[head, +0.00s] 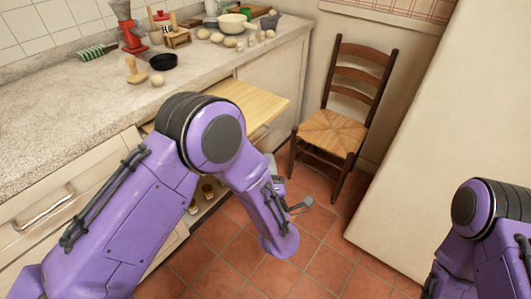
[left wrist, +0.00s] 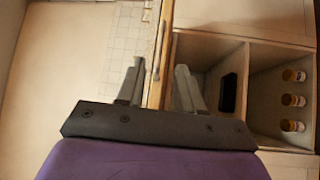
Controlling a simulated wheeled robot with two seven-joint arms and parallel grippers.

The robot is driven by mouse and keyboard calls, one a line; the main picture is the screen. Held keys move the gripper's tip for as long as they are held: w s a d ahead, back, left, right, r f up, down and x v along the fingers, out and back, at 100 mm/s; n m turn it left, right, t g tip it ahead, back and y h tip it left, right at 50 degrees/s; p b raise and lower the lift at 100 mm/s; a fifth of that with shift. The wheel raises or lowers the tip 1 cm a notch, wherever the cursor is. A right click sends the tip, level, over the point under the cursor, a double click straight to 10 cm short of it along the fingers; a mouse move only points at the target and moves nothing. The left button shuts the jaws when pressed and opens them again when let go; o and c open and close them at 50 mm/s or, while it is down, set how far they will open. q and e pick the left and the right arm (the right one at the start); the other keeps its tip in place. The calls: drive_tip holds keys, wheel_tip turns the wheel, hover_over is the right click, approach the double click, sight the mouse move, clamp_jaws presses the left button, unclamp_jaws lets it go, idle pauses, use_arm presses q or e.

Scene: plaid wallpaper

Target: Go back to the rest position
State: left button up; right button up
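My left arm reaches across the head view in front of the counter, with its wrist bent down over the tiled floor. Part of the left gripper (head: 300,204) shows past the forearm. In the left wrist view the left gripper (left wrist: 158,88) has its two grey fingers spread apart, with nothing held between them. The pale wooden edge of a panel (left wrist: 153,85) shows beyond the gap between the fingers; I cannot tell how far it is from them. My right arm is at the lower right of the head view; its gripper is out of frame.
A wooden board (head: 250,101) juts out from the counter (head: 75,118). Below is an open cabinet (left wrist: 245,92) with several jars (left wrist: 293,100) and a black object (left wrist: 228,92). A chair (head: 333,132) stands behind my left gripper. Red tiled floor (head: 325,260) is clear between the arms.

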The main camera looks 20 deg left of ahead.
use_arm(q)
drive_tip(key=shift+s+d+f, duration=0.1)
drive_tip(key=shift+s+d, duration=0.1)
drive_tip(key=shift+s, duration=0.45)
drive_tip(key=s+a+f+m+g+h+p, duration=0.1)
drive_tip(key=s+a+f+m+g+h, duration=0.3)
drive_tip(key=f+m, duration=0.35)
drive_tip(key=s+a+f+m+g+h, duration=0.2)
drive_tip(key=s+a+f+m+g, duration=0.15)
drive_tip(key=s+f+m, duration=0.4)
drive_tip(key=s+a+f+g+y, duration=0.1)
drive_tip(key=s+a+f+g, duration=0.2)
drive_tip(key=s, duration=0.6)
drive_tip(key=s+a+f+g+y+p, duration=0.1)
drive_tip(key=s+a+f+g, duration=0.3)
drive_tip(key=s+a, duration=0.4)
drive_tip(key=shift+s+f+n, duration=0.2)
drive_tip(key=shift+s+n, duration=0.2)
drive_tip(key=shift+s, duration=0.25)
